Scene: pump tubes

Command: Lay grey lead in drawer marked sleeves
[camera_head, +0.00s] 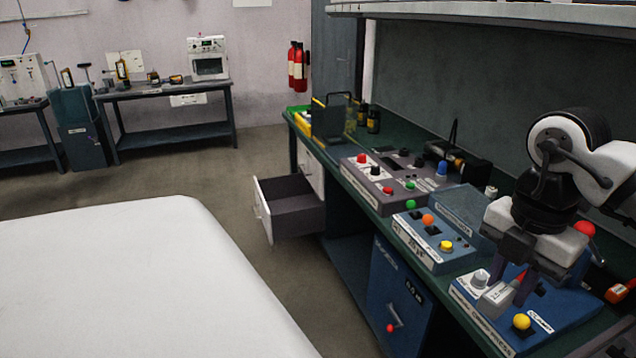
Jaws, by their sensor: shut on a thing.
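My gripper (512,285) is at the right, pointing down over a blue control box (545,318) on the green bench. Its dark fingers are shut on a small light-grey piece with a printed label (496,299), which appears to be the grey lead. The fingers hide part of it, and I cannot tell whether it touches the box. An open drawer (298,222) sticks out under the bench's far part, left of and well away from my gripper. Its inside looks empty where visible. The label on its front is too small to read.
Control boxes with coloured knobs (400,180) line the bench (350,175). A blue cabinet (398,295) stands below. A shelf (480,12) overhangs the bench. A white surface (130,275) fills the lower left. Floor (225,190) is clear before the drawer.

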